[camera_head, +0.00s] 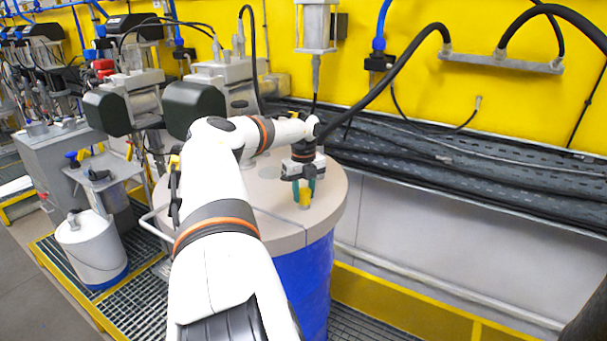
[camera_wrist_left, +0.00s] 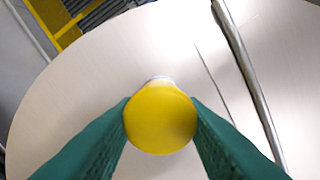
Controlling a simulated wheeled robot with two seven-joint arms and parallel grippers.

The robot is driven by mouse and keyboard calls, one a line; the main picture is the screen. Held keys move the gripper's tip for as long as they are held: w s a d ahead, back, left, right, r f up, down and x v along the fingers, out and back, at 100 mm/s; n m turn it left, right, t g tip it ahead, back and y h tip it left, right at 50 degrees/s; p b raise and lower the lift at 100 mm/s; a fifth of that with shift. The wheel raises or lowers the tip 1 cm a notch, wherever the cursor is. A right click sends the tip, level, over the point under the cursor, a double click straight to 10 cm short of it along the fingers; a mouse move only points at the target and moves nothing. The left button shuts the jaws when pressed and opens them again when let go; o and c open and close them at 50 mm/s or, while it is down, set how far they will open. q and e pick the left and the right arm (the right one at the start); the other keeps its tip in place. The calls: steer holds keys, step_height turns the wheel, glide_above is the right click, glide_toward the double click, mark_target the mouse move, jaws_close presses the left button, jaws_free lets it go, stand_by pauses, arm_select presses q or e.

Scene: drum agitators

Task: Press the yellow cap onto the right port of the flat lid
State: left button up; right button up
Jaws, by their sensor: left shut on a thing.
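My left gripper (camera_head: 304,190) has green fingers and is shut on the yellow cap (camera_head: 305,200) over the front right part of the flat lid (camera_head: 280,240). The lid is beige, on a blue drum. In the left wrist view, the round yellow cap (camera_wrist_left: 160,118) sits between the green fingers, above the pale lid surface (camera_wrist_left: 90,80). A thin light rim shows just past the cap's far edge; the rest of what lies under the cap is hidden. I cannot tell whether the cap touches the right port. My right gripper is not in view.
My left arm covers much of the lid's left side. A bent metal rod (camera_wrist_left: 240,65) crosses above the lid in the wrist view. A black hose (camera_head: 385,80) hangs behind the drum. A white canister (camera_head: 90,250) stands at the left on the grating.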

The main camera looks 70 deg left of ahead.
arm_select(q)
steer(key=shift+f, duration=0.7)
stand_by(0.6)
steer(key=shift+s+d+f+b, duration=0.1)
steer(key=shift+d+f+b, duration=0.1)
steer(key=shift+f+b, duration=0.15)
steer(key=o, duration=1.1)
steer(key=shift+a, duration=0.2)
steer(key=shift+r, duration=0.2)
steer(key=shift+r+p, duration=0.5)
steer(key=shift+r, duration=0.05)
step_height(320, 180, up, 3)
steer(key=shift+r+p, duration=0.1)
steer(key=shift+p, duration=0.95)
steer(key=shift+f, duration=0.2)
